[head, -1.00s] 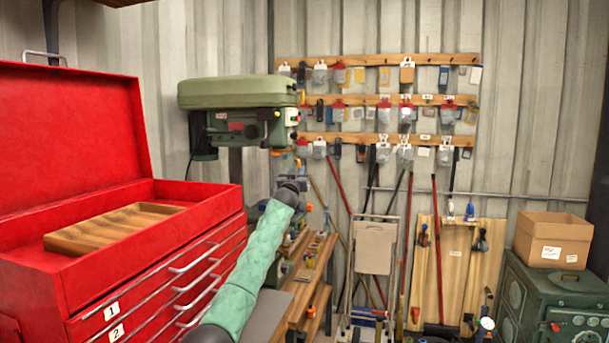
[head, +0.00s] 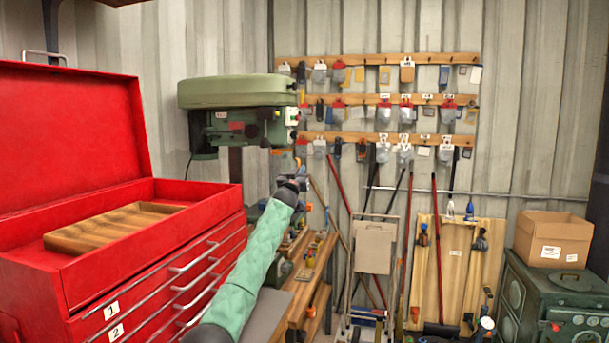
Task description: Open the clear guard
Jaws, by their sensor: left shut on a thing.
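The green drill press (head: 238,92) stands behind the red tool chest, with its head at upper left. The clear guard is hard to make out below that head; an orange part (head: 301,148) shows there. My left arm, in a green sleeve, reaches up from the bottom. My left gripper (head: 299,178) is small and dark just below the drill head, at the guard's place, shut on what appears to be the guard's edge. The exact contact is too small to see. My right gripper is not in view.
The open red tool chest (head: 160,254) stands close on the left of my arm, with a wooden tray (head: 105,232) in its top. A wooden bench (head: 318,268) is behind my arm. A folded step stool (head: 374,250) and boards lean at the wall.

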